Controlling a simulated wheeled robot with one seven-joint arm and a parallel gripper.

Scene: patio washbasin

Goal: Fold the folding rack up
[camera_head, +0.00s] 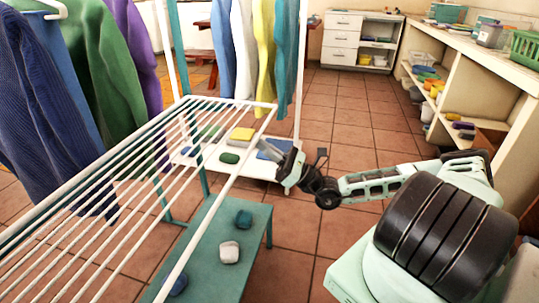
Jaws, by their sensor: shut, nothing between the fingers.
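The folding rack (214,169) is a white frame with several parallel bars, spread out flat across the left of the view. Its near end runs out of the picture. My gripper (289,170) is shut and empty, just right of the rack's far right corner. I cannot tell whether it touches the rack. The fingertips are small and hard to make out.
A teal bench (255,222) with several soap-like blocks stands below the rack. A white low shelf (259,169) holds more items. Garments (98,50) hang at left and behind. A long counter (455,58) lines the right. Tiled floor between is clear.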

